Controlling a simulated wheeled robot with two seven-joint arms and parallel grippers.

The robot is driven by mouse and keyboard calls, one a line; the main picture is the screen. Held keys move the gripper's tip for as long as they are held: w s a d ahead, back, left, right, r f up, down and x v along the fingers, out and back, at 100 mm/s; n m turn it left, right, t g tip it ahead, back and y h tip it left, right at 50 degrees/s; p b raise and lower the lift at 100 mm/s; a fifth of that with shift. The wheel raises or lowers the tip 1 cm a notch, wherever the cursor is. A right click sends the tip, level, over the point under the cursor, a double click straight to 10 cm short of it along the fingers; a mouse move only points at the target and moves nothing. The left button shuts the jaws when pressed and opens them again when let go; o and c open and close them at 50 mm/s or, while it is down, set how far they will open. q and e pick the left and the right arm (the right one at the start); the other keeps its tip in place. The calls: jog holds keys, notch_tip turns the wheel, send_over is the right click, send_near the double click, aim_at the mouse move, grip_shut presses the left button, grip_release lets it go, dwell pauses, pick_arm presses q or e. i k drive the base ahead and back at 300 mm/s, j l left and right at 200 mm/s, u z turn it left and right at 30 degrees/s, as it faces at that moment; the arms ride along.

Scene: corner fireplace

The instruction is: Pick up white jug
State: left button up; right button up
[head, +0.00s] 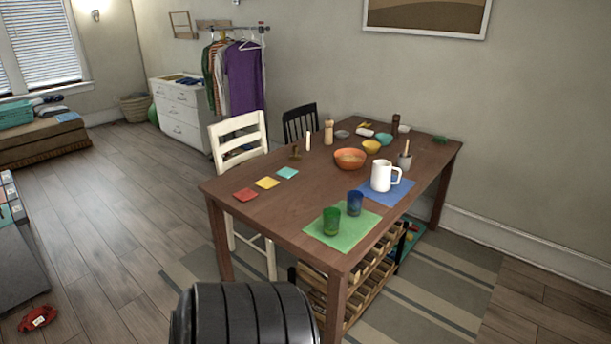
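The white jug (381,176) stands upright on a blue placemat (400,192) near the right-hand side of the wooden table (270,208). Its handle points to the right. Neither of my grippers shows in the head view, so nothing is seen touching the jug. A black ribbed part at the bottom middle of the view seems to be my own.
A white chair (240,128) stands at the table's left.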

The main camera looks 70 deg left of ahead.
aim_at(381, 172)
jog(key=u, duration=2.05)
